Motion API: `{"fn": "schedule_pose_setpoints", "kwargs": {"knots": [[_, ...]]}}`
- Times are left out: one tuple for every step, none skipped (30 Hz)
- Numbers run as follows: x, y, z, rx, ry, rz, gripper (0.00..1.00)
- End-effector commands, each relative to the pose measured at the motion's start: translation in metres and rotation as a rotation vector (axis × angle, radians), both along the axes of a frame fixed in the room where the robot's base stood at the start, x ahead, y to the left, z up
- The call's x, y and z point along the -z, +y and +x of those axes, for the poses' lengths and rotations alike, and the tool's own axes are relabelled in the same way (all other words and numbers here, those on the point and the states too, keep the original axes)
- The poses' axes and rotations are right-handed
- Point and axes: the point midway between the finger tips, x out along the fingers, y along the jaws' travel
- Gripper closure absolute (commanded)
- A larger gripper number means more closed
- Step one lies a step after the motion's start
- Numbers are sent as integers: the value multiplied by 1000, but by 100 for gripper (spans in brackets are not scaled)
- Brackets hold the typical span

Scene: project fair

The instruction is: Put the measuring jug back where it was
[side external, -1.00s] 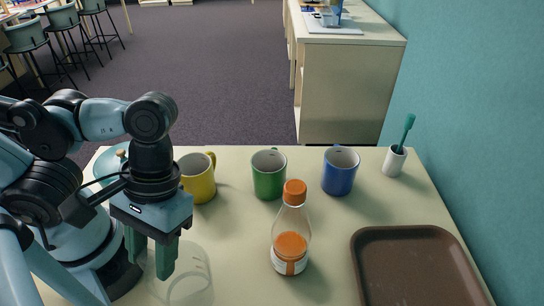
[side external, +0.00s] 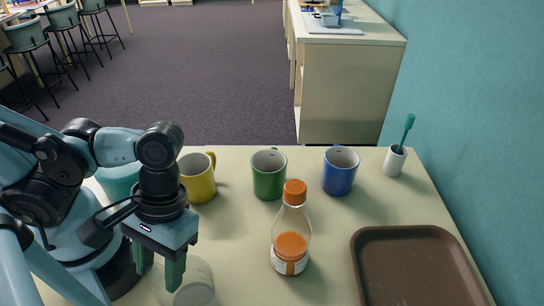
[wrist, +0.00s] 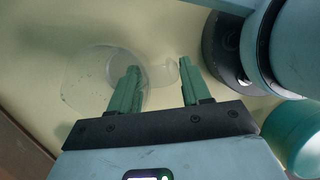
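The measuring jug (side external: 203,286) is clear and faint at the bottom edge of the side view, partly cut off and behind a finger. In the wrist view the jug (wrist: 85,82) lies under and left of my left finger, with its clear handle reaching between the fingers. My gripper (side external: 158,281) points down beside the jug. In the wrist view my gripper (wrist: 158,68) has its two green fingers clearly apart. Whether a finger touches the jug cannot be told.
Yellow (side external: 198,180), green (side external: 268,176) and blue (side external: 339,172) mugs stand in a row behind. An orange-capped bottle (side external: 290,245) stands mid-table. A brown tray (side external: 363,236) is at right, a white brush holder (side external: 394,163) behind it. A teal container (side external: 118,183) is behind my arm.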

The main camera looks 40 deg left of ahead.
Motion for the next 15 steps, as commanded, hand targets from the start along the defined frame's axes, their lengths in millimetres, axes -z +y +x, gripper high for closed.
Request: {"fn": "schedule_pose_setpoints", "kwargs": {"knots": [[0,0,0,0,0,0,44],[0,0,0,0,0,0,39],[0,0,0,0,0,0,33],[0,0,0,0,0,0,32],[0,0,0,0,0,0,32],[0,0,0,0,0,0,32],[0,0,0,0,0,0,32],[0,0,0,0,0,0,32],[0,0,0,0,0,0,32],[0,0,0,0,0,0,32],[0,0,0,0,0,0,32],[0,0,0,0,0,0,32],[-1,0,0,0,0,0,32],[-1,0,0,0,0,0,32],[-2,0,0,0,0,0,32]]}}
